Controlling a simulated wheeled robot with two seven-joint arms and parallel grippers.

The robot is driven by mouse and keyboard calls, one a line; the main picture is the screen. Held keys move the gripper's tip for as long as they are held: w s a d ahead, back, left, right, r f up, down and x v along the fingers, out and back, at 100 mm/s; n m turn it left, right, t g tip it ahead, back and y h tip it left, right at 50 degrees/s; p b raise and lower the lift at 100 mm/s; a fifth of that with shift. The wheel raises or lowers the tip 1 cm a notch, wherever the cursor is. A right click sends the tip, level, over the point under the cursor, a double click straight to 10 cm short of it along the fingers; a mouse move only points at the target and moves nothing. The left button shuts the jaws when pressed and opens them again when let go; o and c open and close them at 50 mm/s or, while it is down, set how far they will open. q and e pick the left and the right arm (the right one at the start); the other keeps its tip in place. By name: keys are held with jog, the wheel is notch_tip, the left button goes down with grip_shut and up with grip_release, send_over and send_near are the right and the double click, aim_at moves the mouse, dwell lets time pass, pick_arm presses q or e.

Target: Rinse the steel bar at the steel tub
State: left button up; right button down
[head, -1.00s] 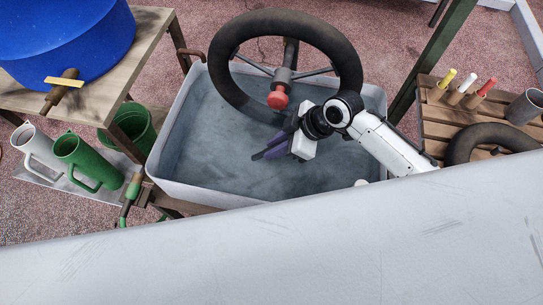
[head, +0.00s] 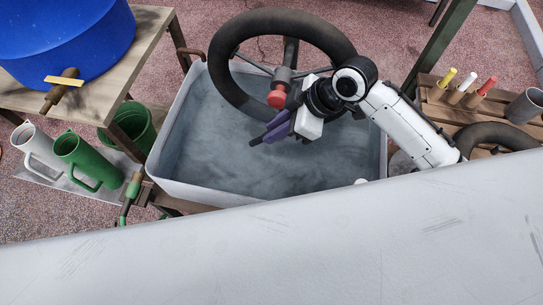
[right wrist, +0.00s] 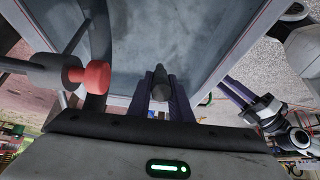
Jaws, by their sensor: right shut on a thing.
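The steel tub (head: 165,178) is a large pale rectangular basin with grey-blue water in it. My right gripper (head: 269,133) is over the tub, its purple fingers pointing left and down. It is shut on the steel bar (right wrist: 160,79), a short dark piece between the fingers in the right wrist view. In the head view only a dark tip shows beyond the fingers; I cannot tell whether it touches the water. My left gripper (right wrist: 231,88) shows small at the right of the right wrist view; its opening is unclear.
A big dark handwheel (head: 350,65) and a red knob (head: 277,98) overhang the tub's back, close to my right gripper. A blue barrel (head: 60,40) and green jug (head: 82,160) stand left. A pale scratched surface (head: 270,250) fills the front. Markers stand right.

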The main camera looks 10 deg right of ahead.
jog(key=shift+r, duration=2.9)
jog(key=shift+r, duration=0.1)
jog(key=shift+r, duration=1.9)
